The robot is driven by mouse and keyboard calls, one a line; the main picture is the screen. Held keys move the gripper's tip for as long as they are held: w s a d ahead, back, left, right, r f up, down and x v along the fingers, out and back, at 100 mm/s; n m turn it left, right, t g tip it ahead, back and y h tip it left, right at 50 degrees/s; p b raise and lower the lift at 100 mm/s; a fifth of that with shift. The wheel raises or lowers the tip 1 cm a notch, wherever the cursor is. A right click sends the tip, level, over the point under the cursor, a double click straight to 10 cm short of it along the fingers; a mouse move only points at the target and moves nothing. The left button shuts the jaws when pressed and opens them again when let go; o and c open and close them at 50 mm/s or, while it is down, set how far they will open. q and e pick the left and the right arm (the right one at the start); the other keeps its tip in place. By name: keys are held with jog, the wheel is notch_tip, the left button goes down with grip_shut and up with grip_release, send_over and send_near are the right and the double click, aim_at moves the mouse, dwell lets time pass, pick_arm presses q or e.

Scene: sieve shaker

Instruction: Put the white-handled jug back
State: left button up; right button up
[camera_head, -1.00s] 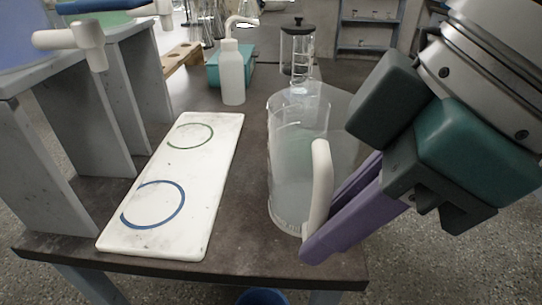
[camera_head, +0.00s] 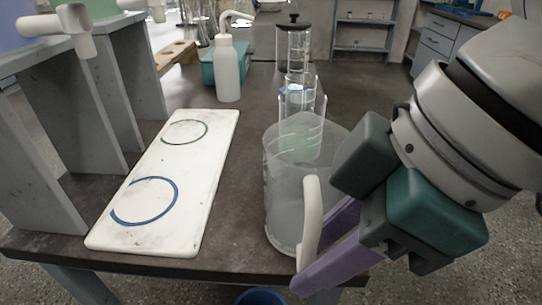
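The clear jug (camera_head: 282,190) with a white handle (camera_head: 310,215) is upright at the right of the dark table, near its front edge. I cannot tell whether its base touches the table. My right gripper (camera_head: 318,258) comes in from the right. Its purple fingers lie on either side of the handle and appear closed on it. Part of the far finger is hidden behind the handle. A white board (camera_head: 150,228) with a green ring (camera_head: 184,132) and a blue ring (camera_head: 145,201) lies left of the jug; both rings are empty. My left gripper is out of view.
A clear beaker (camera_head: 297,92) stands just behind the jug, with a black-topped glass vessel (camera_head: 293,45) behind it. A white wash bottle (camera_head: 227,72) stands beyond the board. A grey stand (camera_head: 40,150) borders the left side. Some bare table separates board and jug.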

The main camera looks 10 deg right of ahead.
jog(key=shift+o, duration=0.5)
jog(key=shift+r, duration=0.1)
jog(key=p+v, duration=0.4)
jog(key=v, duration=0.8)
jog(key=shift+a+r, duration=0.1)
jog(key=shift+r, duration=0.05)
